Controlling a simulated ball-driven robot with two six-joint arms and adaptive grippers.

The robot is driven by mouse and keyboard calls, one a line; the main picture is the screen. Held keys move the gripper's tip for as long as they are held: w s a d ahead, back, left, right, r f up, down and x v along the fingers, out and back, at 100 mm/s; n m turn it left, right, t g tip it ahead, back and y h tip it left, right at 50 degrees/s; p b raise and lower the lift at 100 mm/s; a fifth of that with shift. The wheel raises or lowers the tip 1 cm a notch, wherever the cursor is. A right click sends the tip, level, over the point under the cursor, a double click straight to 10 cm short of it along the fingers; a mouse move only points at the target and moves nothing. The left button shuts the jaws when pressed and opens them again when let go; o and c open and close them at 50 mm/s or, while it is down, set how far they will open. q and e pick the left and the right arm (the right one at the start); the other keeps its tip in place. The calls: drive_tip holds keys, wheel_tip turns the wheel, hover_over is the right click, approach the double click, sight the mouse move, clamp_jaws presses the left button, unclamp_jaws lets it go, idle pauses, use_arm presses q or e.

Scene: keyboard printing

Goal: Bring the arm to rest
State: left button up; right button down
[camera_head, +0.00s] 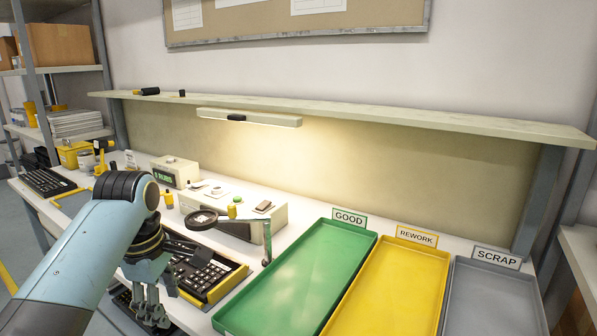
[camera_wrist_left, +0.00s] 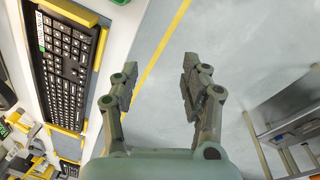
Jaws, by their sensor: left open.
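My left arm comes in from the left in the head view, and its gripper (camera_head: 151,307) hangs over the front of the bench beside a black keyboard (camera_head: 207,266) in a yellow-edged fixture. In the left wrist view the two fingers of this gripper (camera_wrist_left: 155,85) stand apart with nothing between them, above the grey floor. A keyboard (camera_wrist_left: 66,68) with a coloured label lies on the bench left of the fingers in that view. My right gripper is not in view.
Green GOOD (camera_head: 300,275), yellow REWORK (camera_head: 392,290) and grey SCRAP (camera_head: 495,300) trays fill the bench's right. A white display box (camera_head: 175,170) and a round black ring (camera_head: 201,219) stand behind the keyboard. Another keyboard (camera_head: 47,181) lies far left. A shelf (camera_head: 350,115) spans the back.

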use_arm(q)
drive_tip(key=s+a+f+m+t, duration=0.15)
drive_tip(key=s+m, duration=0.25)
drive_tip(key=s, duration=0.4)
drive_tip(key=s+a+f+m+g, duration=0.1)
drive_tip(key=s+a+m, duration=0.1)
drive_tip(key=s+m, duration=0.35)
drive_tip(key=s+r+m+t, duration=0.2)
drive_tip(key=s+r+m, duration=0.2)
drive_tip(key=s+m, duration=0.75)
drive_tip(key=s+a+f+n+g+b, duration=0.1)
drive_tip(key=s+f+b, duration=0.15)
drive_tip(key=f, duration=0.95)
drive_tip(key=s+a+f+n+b, duration=0.1)
drive_tip(key=s+f+n+b, duration=0.15)
drive_tip(key=f, duration=0.85)
drive_tip(key=s+a+f+g+b, duration=0.1)
drive_tip(key=f+b, duration=0.2)
drive_tip(key=f, duration=0.9)
drive_tip(key=s+f+g+b, duration=0.1)
drive_tip(key=s+f+b, duration=0.5)
drive_tip(key=s+f, duration=1.2)
wheel_tip(320, 180, down, 3)
drive_tip(key=shift+s+a+r+y, duration=0.2)
drive_tip(key=shift+a+y, duration=0.1)
drive_tip(key=shift+a, duration=0.15)
